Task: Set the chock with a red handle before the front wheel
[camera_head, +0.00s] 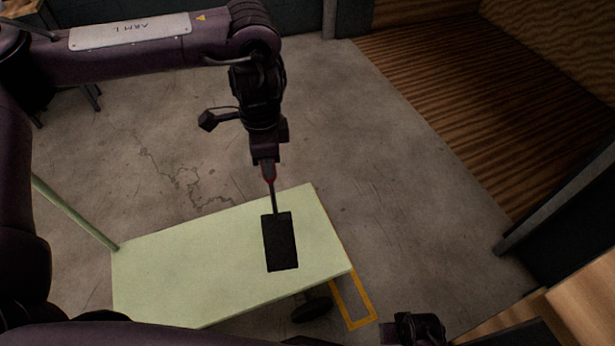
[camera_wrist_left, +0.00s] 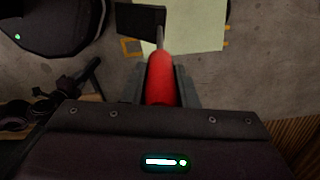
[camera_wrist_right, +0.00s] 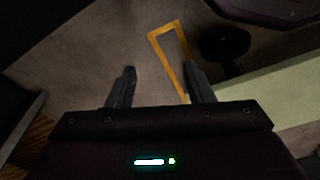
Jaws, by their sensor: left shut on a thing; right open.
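My left gripper (camera_head: 266,162) is shut on the red handle of the chock (camera_head: 280,241). The chock is a black block on a thin rod, hanging below the gripper and in front of the pale green cart deck (camera_head: 150,270). I cannot tell its height above the deck. In the left wrist view the red handle (camera_wrist_left: 161,82) sits between the fingers. A dark wheel (camera_head: 312,309) shows under the cart's near right edge, beside a yellow floor outline (camera_head: 355,305). My right gripper (camera_wrist_right: 158,78) is open and empty, with the yellow outline (camera_wrist_right: 158,38) and wheel (camera_wrist_right: 224,44) beyond its fingers.
A green cart handle bar (camera_head: 75,212) rises at the left. A brown ribbed floor (camera_head: 470,100) lies at the upper right, with a dark post and wooden boxes (camera_head: 585,300) at the right. The concrete floor right of the cart is clear.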

